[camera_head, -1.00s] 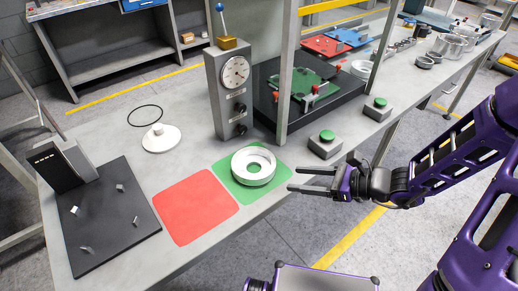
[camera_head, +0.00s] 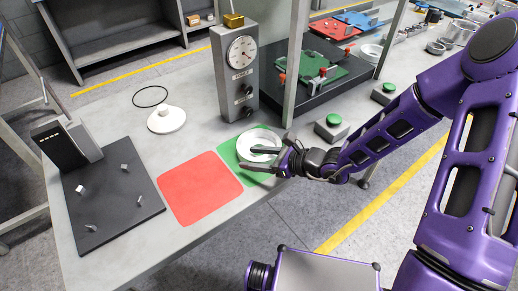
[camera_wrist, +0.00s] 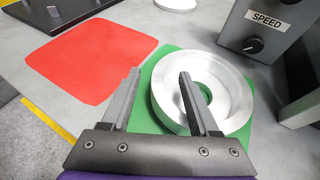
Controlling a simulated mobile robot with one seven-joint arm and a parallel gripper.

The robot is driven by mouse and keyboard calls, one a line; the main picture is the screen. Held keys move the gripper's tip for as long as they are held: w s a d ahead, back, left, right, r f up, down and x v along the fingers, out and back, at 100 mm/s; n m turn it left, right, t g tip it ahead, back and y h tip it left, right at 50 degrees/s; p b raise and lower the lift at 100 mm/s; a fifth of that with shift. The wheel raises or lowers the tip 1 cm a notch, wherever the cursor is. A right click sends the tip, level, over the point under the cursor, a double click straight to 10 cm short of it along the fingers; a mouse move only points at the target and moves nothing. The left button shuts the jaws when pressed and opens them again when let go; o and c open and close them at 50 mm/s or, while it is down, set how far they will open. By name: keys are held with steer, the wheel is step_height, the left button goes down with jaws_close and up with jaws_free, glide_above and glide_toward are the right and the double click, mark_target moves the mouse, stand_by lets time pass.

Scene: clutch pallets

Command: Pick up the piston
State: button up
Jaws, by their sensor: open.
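A silver ring-shaped part with a central hole, which I take to be the piston (camera_head: 262,136), lies flat on a green square mat (camera_head: 228,153). In the wrist view the ring (camera_wrist: 237,92) is at centre right. My gripper (camera_head: 246,157) is open and empty, reaching over the front of the mat. In the wrist view, its fingertips (camera_wrist: 158,73) point towards the ring; the right finger overlaps the ring's near-left part and the left finger lies outside its left edge. Whether a finger touches the ring cannot be told. The gripper partly hides the ring in the head view.
A red mat (camera_head: 200,190) lies left of the green one. Behind stands a grey gauge box (camera_head: 238,95) with knobs. A white knobbed disc (camera_head: 166,121) and a black board (camera_head: 110,195) are farther left. A post (camera_head: 295,80) and green button (camera_head: 333,121) stand right.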

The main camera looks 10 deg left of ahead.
steer(key=shift+w+a+f, duration=0.2)
steer(key=shift+a+f, duration=0.05)
steer(key=shift+a, duration=0.4)
jaws_close()
stand_by(0.9)
